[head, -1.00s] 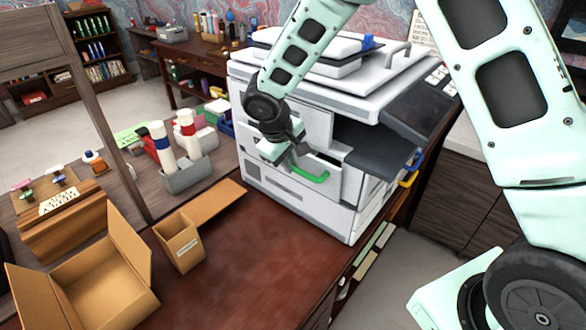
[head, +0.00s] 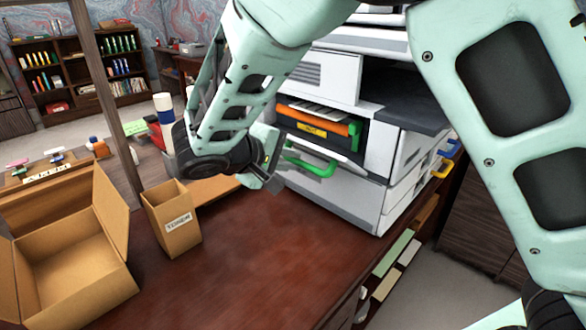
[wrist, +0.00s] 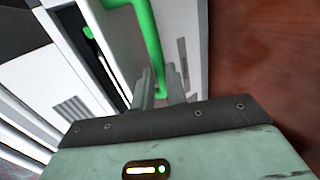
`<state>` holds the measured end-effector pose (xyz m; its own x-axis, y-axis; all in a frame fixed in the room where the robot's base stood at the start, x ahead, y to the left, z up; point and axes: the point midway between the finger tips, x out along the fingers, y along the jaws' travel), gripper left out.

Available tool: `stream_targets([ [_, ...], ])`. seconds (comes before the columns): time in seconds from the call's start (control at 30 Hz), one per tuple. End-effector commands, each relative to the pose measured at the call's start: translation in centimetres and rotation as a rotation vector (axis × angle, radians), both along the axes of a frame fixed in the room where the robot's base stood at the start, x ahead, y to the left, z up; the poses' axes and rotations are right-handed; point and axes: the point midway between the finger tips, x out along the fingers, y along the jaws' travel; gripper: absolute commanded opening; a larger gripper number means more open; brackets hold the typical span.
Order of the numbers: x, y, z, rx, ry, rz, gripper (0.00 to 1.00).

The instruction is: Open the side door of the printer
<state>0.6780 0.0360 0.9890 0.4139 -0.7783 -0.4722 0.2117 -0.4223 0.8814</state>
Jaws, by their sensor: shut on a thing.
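The white printer (head: 330,72) stands on the desk behind my gripper. Its side door stands open at the front, with the green handle (head: 318,168) low in front of the opening. An orange and black cartridge (head: 325,122) with a yellow label shows inside. My gripper (head: 272,182) is at the handle's left end, partly covered by my own arm. In the wrist view the fingers (wrist: 160,88) are shut on the lower end of the green handle (wrist: 148,35). How far the door is swung is hard to tell.
A small open carton labelled toner (head: 172,238) and a larger open box (head: 75,250) stand left of my gripper. The red-brown desk top (head: 240,265) is clear in front.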

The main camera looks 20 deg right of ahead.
Motion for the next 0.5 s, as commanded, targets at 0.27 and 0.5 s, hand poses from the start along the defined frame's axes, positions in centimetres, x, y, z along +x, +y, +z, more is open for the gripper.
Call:
stream_targets([
  [0.27, -0.3, 0.7, -4.2, -0.234, -0.121, 0.003, 0.00],
  [0.5, -0.3, 0.6, -6.2, -0.397, -0.208, 0.002, 0.00],
])
